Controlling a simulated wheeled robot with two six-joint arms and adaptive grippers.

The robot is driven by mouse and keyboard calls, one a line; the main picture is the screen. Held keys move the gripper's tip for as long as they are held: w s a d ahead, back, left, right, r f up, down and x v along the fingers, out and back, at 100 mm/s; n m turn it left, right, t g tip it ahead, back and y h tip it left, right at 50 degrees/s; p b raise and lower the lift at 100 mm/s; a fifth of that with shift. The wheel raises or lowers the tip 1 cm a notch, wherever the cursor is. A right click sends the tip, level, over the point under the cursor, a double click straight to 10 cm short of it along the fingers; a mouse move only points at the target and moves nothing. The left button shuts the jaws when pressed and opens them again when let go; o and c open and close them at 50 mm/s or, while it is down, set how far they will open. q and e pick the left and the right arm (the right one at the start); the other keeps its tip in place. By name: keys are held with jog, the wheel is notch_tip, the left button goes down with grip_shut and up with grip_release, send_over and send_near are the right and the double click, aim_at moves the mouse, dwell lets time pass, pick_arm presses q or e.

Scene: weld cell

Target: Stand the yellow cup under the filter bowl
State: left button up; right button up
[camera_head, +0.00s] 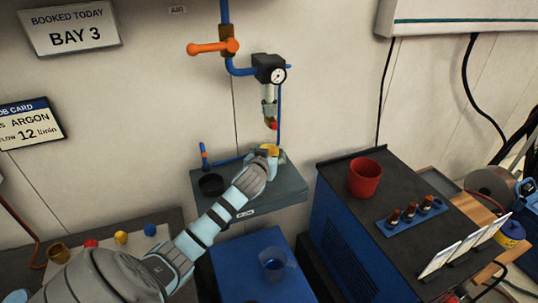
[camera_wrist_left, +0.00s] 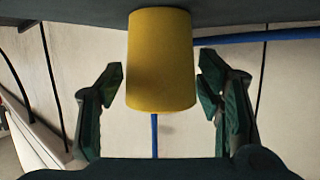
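The yellow cup (camera_head: 269,148) is at the grey wall shelf (camera_head: 262,196), below the filter bowl (camera_head: 269,93), which hangs under the gauge and has a red tip. My left gripper (camera_head: 266,156) reaches in at the cup and hides part of it. In the left wrist view the yellow cup (camera_wrist_left: 160,62) is between the two dark fingers (camera_wrist_left: 160,82). A narrow gap shows on each side, so the gripper looks open around it. The cup's end meets the dark surface at the top of that view. My right gripper is not in view.
A black round dish (camera_head: 211,185) and a blue hose (camera_head: 228,162) are on the shelf to the left. A red cup (camera_head: 365,178) and a blue rack (camera_head: 412,216) are on the dark cabinet at right.

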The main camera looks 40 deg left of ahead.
pick_arm(q)
jog(key=shift+r, duration=0.1)
jog(key=p+v, duration=0.1)
jog(key=v, duration=1.1)
dwell(0.4)
